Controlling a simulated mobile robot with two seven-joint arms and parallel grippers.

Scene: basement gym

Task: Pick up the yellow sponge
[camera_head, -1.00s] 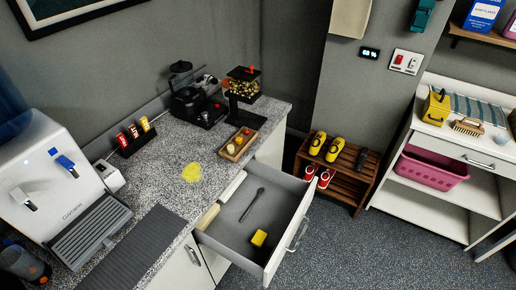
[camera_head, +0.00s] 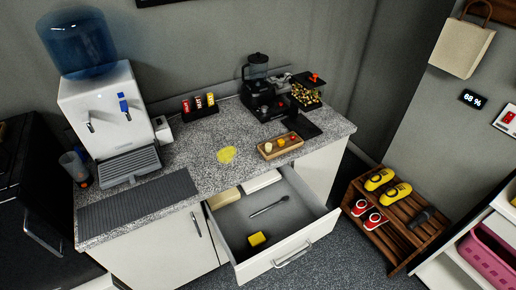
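A small yellow sponge-like block (camera_head: 257,239) lies in the open drawer (camera_head: 225,222), near its front left part. A flat, round yellow patch (camera_head: 227,154) lies on the speckled counter above the drawer; I cannot tell what it is. The drawer also holds a dark spoon-like utensil (camera_head: 269,206) and pale blocks (camera_head: 262,181) along its back. Neither of my grippers shows in the head view.
The counter (camera_head: 190,150) carries a water dispenser (camera_head: 105,110), a dark ribbed mat (camera_head: 138,206), a coffee machine (camera_head: 262,92) and a wooden tray (camera_head: 268,154). A wooden shoe rack (camera_head: 400,238) stands right of the drawer. Floor shows between them.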

